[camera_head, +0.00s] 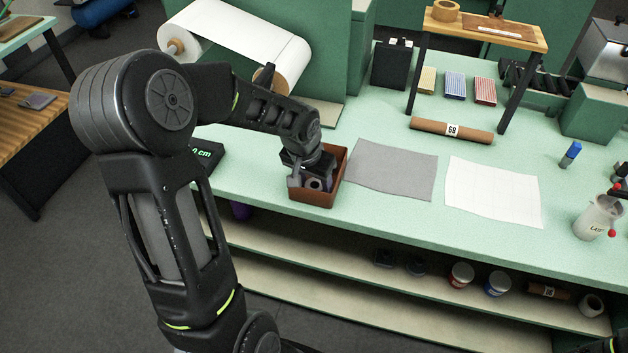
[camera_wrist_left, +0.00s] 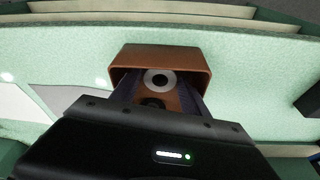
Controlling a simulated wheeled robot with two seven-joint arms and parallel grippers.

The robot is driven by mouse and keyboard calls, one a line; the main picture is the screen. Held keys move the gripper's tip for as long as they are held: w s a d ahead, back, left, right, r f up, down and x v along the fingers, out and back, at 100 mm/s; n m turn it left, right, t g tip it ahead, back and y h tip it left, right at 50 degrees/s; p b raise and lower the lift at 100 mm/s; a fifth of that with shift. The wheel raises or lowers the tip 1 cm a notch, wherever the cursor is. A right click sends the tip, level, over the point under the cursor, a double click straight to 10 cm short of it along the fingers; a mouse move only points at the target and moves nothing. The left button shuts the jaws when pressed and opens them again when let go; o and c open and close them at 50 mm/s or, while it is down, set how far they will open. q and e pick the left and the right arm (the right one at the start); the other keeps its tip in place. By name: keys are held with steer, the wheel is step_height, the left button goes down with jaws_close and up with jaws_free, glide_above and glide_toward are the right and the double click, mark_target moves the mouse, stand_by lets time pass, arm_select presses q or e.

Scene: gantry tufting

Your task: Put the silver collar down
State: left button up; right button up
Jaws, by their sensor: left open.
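The silver collar (camera_head: 314,184) is a small light ring with a dark hole. It sits inside the brown open tray (camera_head: 322,199) near the front edge of the green bench. In the left wrist view the collar (camera_wrist_left: 160,79) lies toward the tray's (camera_wrist_left: 196,56) far wall, just ahead of my fingers. My left gripper (camera_head: 306,180) reaches down into the tray, fingers apart, with the collar at the fingertips. A second, dark round thing (camera_wrist_left: 153,102) shows between the fingers, partly hidden by the gripper body.
A grey sheet (camera_head: 392,169) and a white sheet (camera_head: 493,191) lie right of the tray. A brown tube (camera_head: 451,130) lies behind them. A white roll (camera_head: 236,46) stands behind my left arm.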

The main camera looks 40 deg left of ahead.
arm_select(q)
steer(key=b+v, duration=0.1)
steer(key=v, duration=1.1)
steer(key=shift+s, duration=0.1)
stand_by(0.4)
